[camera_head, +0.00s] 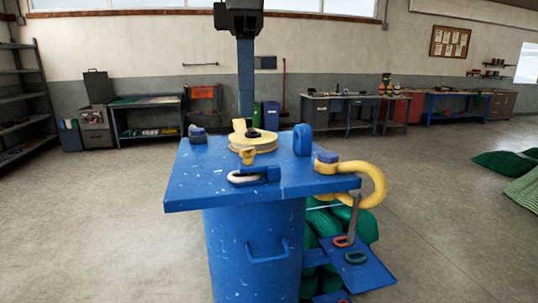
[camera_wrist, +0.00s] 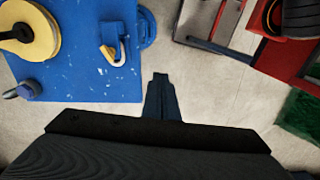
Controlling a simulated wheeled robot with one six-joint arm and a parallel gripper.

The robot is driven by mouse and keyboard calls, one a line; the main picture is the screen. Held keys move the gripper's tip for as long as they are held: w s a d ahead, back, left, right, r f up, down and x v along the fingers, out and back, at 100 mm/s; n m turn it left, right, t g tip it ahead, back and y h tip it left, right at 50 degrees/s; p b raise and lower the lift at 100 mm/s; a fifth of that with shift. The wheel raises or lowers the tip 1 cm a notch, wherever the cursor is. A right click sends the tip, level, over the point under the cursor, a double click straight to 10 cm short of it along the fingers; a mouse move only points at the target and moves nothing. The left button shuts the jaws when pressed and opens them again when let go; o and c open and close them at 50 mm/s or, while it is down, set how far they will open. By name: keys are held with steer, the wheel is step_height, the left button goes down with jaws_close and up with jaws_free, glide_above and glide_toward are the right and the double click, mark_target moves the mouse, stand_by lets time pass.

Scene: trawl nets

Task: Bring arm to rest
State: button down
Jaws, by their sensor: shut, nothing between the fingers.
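My gripper (camera_head: 246,112) hangs pointing down at the top middle of the head view, in front of the far wall. Its narrow blue-grey fingers are together and empty. In the wrist view the fingers (camera_wrist: 160,88) show shut over bare floor, just beyond the edge of the blue work stand. No object is in the gripper's hold. Most of my arm above the gripper is out of frame.
Benches line the far wall; the floor at left is clear.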

steer(key=w+d+f+m, duration=0.2)
steer(key=d+f+m, duration=0.3)
steer(key=f, duration=0.6)
steer(key=w+d+f+m, duration=0.2)
steer(key=d+f+m, duration=0.3)
steer(key=f, duration=0.5)
steer(key=s+d+f+m, duration=0.4)
steer(key=d+f, duration=0.2)
steer(key=f, duration=0.3)
steer(key=s+d+f+m+t, duration=0.1)
steer(key=s+d+f+m, duration=0.3)
steer(key=d+f, duration=0.3)
steer(key=shift+s+f+m, duration=0.25)
steer(key=shift+f+m, duration=0.35)
steer(key=shift+f, duration=0.35)
